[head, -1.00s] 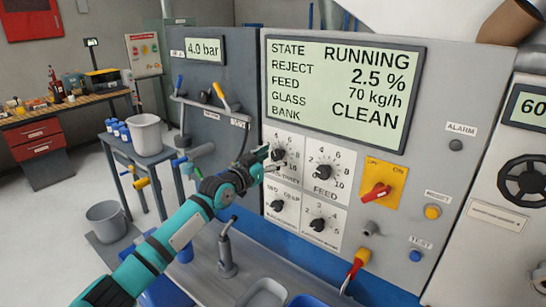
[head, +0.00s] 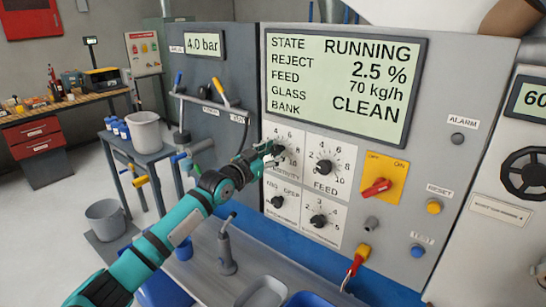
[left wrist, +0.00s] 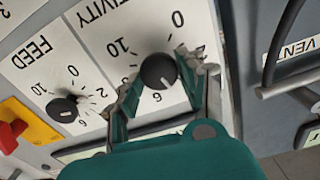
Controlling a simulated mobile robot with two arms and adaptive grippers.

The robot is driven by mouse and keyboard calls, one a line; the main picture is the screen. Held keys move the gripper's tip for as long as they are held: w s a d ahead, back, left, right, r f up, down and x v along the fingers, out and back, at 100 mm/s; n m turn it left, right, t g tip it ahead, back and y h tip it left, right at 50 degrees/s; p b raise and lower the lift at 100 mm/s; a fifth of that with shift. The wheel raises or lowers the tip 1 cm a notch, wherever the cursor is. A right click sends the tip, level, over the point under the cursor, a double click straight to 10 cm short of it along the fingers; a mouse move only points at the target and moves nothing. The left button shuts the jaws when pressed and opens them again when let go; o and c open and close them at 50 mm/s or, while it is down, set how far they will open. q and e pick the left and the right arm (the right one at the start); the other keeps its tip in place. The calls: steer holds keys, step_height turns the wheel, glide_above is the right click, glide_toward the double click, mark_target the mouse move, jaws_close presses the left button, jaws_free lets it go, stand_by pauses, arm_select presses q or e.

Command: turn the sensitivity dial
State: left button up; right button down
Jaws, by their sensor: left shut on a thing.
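The sensitivity dial (left wrist: 158,71) is a round black knob on a white scale plate with numbers. In the left wrist view it sits between the two fingers of my left gripper (left wrist: 160,88), which is shut on it. In the head view the left gripper (head: 271,152) reaches the upper-left dial plate (head: 284,131) from the left and covers part of the dial and its label. I cannot make out the dial's pointer. My right gripper is not in view.
The feed dial (head: 323,168) is close to the right of the gripper, with two more dials below. A red switch on a yellow plate (head: 378,187) is farther right. The display (head: 345,90) above reads RUNNING. Levers (head: 221,94) stand to the left.

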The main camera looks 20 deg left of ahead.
arm_select(q)
steer(key=shift+f+m+b, duration=0.15)
steer(key=shift+m+b, duration=0.45)
steer(key=shift+m, duration=0.1)
steer(key=shift+m+b, duration=0.35)
steer(key=shift+m, duration=0.45)
steer(key=shift+d+m, duration=0.1)
steer(key=shift+m, duration=1.6)
steer(key=o, duration=1.1)
steer(key=v, duration=1.2)
